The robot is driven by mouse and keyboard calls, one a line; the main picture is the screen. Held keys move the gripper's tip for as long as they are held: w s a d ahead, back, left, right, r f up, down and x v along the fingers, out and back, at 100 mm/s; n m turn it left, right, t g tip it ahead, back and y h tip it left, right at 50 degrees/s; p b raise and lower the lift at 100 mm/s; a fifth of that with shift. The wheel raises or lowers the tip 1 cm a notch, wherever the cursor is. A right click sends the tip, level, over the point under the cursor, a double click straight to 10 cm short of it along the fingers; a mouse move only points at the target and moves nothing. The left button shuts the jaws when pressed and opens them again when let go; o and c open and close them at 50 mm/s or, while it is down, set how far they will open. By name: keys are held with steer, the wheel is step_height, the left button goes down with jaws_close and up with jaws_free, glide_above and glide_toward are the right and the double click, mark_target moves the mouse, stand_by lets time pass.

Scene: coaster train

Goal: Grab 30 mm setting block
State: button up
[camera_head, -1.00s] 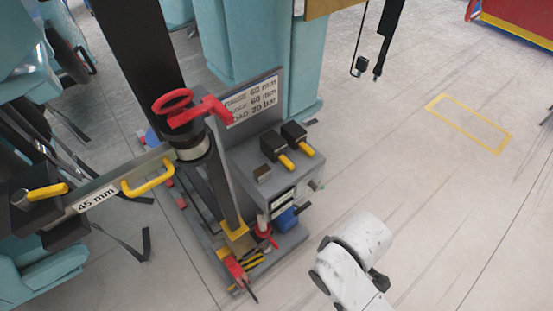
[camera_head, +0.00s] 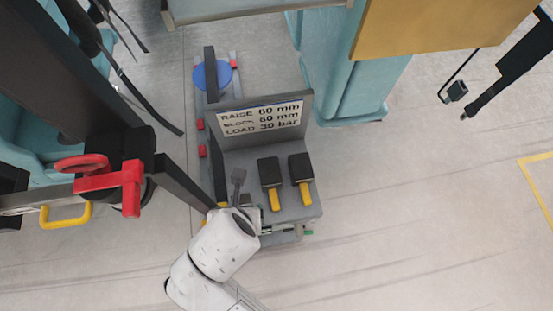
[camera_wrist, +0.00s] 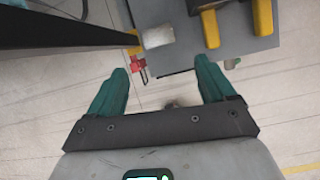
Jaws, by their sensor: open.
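Two dark blocks with yellow handles (camera_head: 270,172) (camera_head: 300,167) stand side by side on the grey cart's top; they also show at the top of the wrist view (camera_wrist: 209,28) (camera_wrist: 262,18). No size mark is readable on either, so I cannot tell which is the 30 mm setting block. A small bare metal block (camera_wrist: 157,37) sits left of them in the wrist view. My gripper (camera_wrist: 163,68) is open and empty, its teal fingers spread below that metal block and apart from it. In the head view my white arm hides the gripper.
The grey cart (camera_head: 313,205) has an upright sign (camera_head: 262,117) reading raise 60 mm, block 60 mm, load 30 bar. A dark beam with a red crank (camera_head: 125,185) stands to the left. A teal column (camera_head: 350,95) rises behind.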

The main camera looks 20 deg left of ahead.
mark_target(241, 201)
steer(key=shift+n, duration=0.6)
steer(key=x, duration=1)
steer(key=shift+w+a+f, duration=0.15)
steer(key=shift+w+a, duration=0.05)
steer(key=shift+w, duration=0.3)
steer(key=c, duration=1.4)
